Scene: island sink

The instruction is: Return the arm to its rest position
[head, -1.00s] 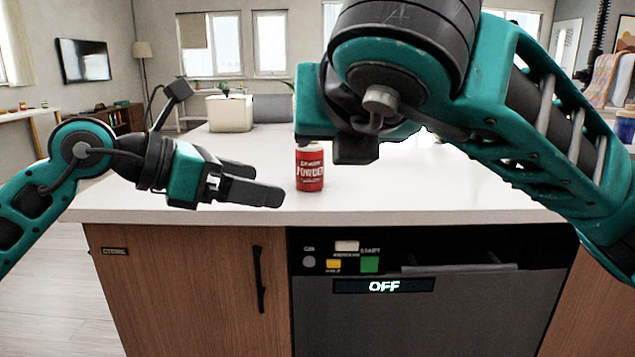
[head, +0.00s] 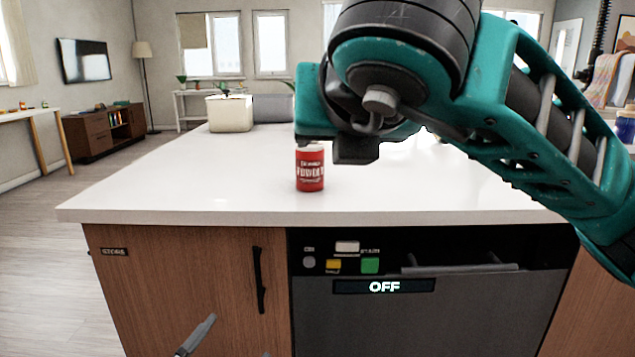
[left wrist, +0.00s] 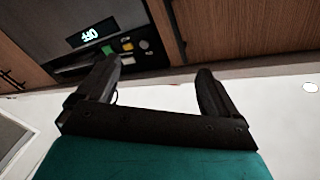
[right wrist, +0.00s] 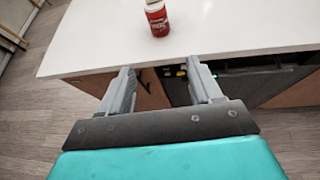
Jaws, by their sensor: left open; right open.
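My left gripper (left wrist: 158,68) is open and empty in the left wrist view. The dishwasher panel appears upside down past its fingers. My right gripper (right wrist: 160,66) is open and empty in the right wrist view, in front of the cabinet and dishwasher. A grey finger shows at the bottom edge of the head view; I cannot tell whose. The red powder can (head: 310,170) stands upright on the counter, apart from both grippers; it also shows in the right wrist view (right wrist: 158,20).
The white counter (head: 150,190) is mostly clear. A cream box (head: 230,113) stands towards its back. The dishwasher (head: 420,315) reads OFF. The wooden cabinet (head: 180,285) has a dark handle (head: 259,280). Open floor (head: 40,270) lies to the left.

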